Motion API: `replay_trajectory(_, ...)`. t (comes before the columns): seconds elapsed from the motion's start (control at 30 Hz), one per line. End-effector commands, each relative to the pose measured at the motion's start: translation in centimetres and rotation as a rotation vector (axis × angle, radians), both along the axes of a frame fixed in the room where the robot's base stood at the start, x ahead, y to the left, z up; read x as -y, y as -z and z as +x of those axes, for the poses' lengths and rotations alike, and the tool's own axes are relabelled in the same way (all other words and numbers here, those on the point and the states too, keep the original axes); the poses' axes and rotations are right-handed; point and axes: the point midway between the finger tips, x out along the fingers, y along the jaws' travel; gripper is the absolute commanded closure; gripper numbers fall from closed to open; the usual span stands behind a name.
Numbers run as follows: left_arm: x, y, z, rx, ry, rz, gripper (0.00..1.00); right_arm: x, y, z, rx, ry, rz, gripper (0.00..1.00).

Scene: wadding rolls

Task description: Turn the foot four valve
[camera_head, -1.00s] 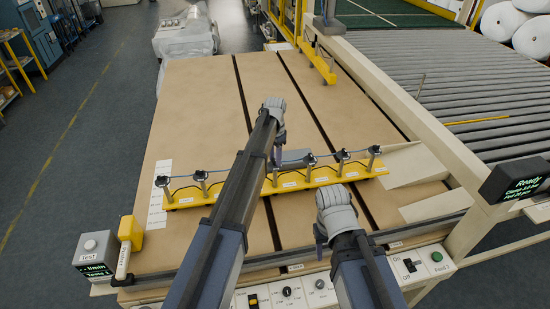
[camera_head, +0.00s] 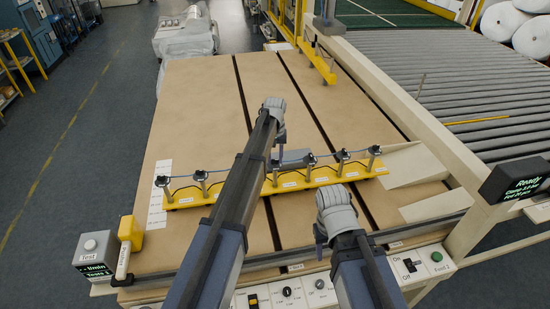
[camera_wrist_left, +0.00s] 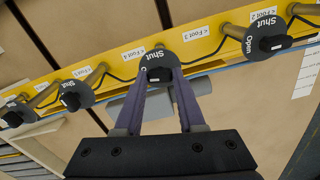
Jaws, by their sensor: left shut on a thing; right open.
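A yellow bar (camera_head: 325,177) carries a row of black valve knobs on posts. In the left wrist view, my left gripper (camera_wrist_left: 158,82) is shut on the knob (camera_wrist_left: 156,58) between the "Foot 3" label (camera_wrist_left: 196,34) and the "Foot 4" label (camera_wrist_left: 132,53). Both labels have an arrow mark on their left side. The gripped dial reads "Shut" at top and "Open" at left. The neighbouring knob to the left (camera_wrist_left: 76,95) is free. In the head view, my left arm hides part of the bar, and my left gripper (camera_head: 275,162) is over it. My right gripper (camera_head: 320,246) is open, in front of the bar.
The bar lies on a brown table (camera_head: 195,120) with dark slots. A grey test box (camera_head: 95,248) and a yellow block (camera_head: 131,232) stand at the front left. A switch panel (camera_head: 410,264) runs along the front edge. A roller conveyor (camera_head: 450,90) is at the right.

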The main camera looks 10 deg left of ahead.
Motion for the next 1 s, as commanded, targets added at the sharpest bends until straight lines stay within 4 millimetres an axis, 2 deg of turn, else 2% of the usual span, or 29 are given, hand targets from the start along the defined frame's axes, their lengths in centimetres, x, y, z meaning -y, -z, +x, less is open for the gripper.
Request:
replay_trajectory(0.4,0.00,0.00,-0.01,0.000,-0.198,0.000,1.00,0.00,0.00,0.00,0.000,0.000,0.000,0.50)
replay_trajectory(1.0,-0.01,0.00,-0.01,0.000,-0.235,0.000,1.00,0.00,0.00,0.00,0.000,0.000,0.000,0.50)
